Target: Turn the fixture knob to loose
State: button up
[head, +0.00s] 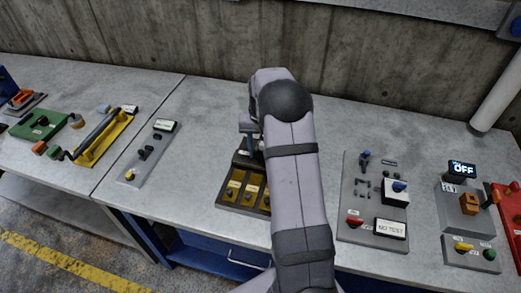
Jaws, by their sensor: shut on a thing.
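My arm reaches across the middle of the table, and my gripper (254,147) points down at the back part of a dark fixture (224,208) with yellow-brown slots and small labels along its front. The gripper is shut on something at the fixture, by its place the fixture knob. The knob itself is hidden by the gripper and arm, so its angle and any loose or tight marking cannot be read. My arm also covers the right side of the fixture.
Right of my arm stands a grey panel with a red button and a "NO TEST" display (390,228). Further right is a unit with an "OFF" display (462,169). Left are a slim grey panel (150,150) and a yellow tray (106,140). A concrete wall closes the back.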

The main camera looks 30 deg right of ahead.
jog(key=n, duration=0.4)
jog(key=shift+w+r+n, duration=0.1)
jog(key=shift+n, duration=0.2)
jog(key=n, duration=0.3)
jog(key=shift+n, duration=0.3)
jog(key=n, duration=0.3)
jog(key=shift+n, duration=2.1)
jog(key=shift+w, duration=0.1)
jog(key=o, duration=1)
jog(key=shift+o, duration=0.2)
